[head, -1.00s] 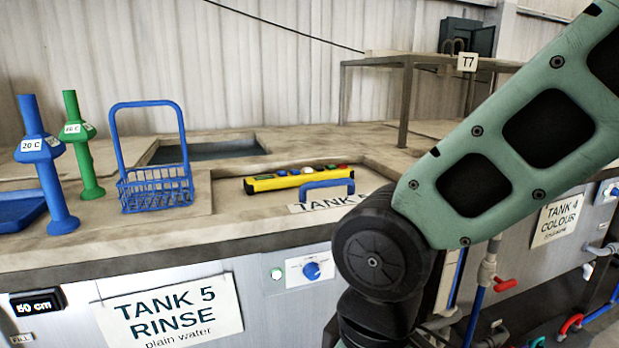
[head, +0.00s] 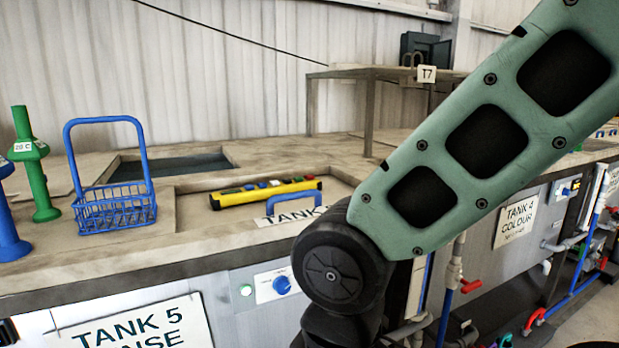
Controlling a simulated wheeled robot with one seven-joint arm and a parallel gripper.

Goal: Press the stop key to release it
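A yellow control box (head: 240,196) with several coloured keys lies on the counter behind the tank front in the head view. A red key (head: 309,178) is at its right end, with white, blue and green ones along its top. The keys are too small to read, so I cannot tell which is the stop key or whether it is pressed in. My arm crosses the right half of the picture. My gripper is outside the picture.
A blue wire basket (head: 115,212) stands left of the box, near a green handled tool (head: 38,180). A blue handle (head: 290,194) rises in front of the box. Tank 5 front has a blue knob (head: 281,285). A raised table (head: 362,74) stands behind.

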